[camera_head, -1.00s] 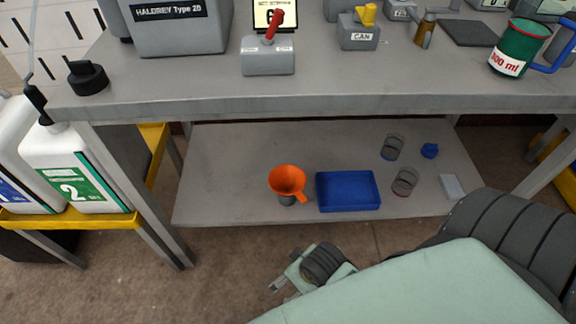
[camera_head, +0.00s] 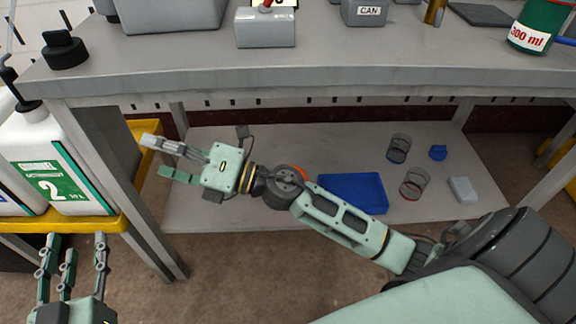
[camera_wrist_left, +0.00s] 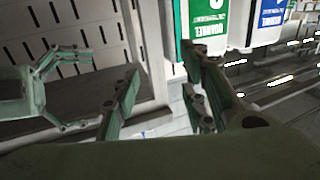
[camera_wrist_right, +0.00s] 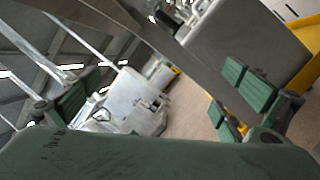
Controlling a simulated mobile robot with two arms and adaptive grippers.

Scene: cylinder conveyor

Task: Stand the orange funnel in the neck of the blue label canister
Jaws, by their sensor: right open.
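The orange funnel (camera_head: 303,172) is on the lower shelf, almost fully hidden behind my right arm; only a sliver of its rim shows. The blue label canister (camera_head: 12,195) is a white jug at the far left, cut by the frame edge. Its blue label also shows at the top of the left wrist view (camera_wrist_left: 270,18). My left gripper (camera_head: 75,248) is open and empty, low in front of the yellow stand. My right gripper (camera_head: 155,157) is open and empty, reaching left past the funnel near the table's left leg.
A white canister with a green label (camera_head: 52,170) stands beside the blue label one on a yellow stand (camera_head: 85,226). A blue tray (camera_head: 352,193) and clear beakers (camera_head: 414,183) sit on the lower shelf. The worktop (camera_head: 270,72) overhangs the shelf.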

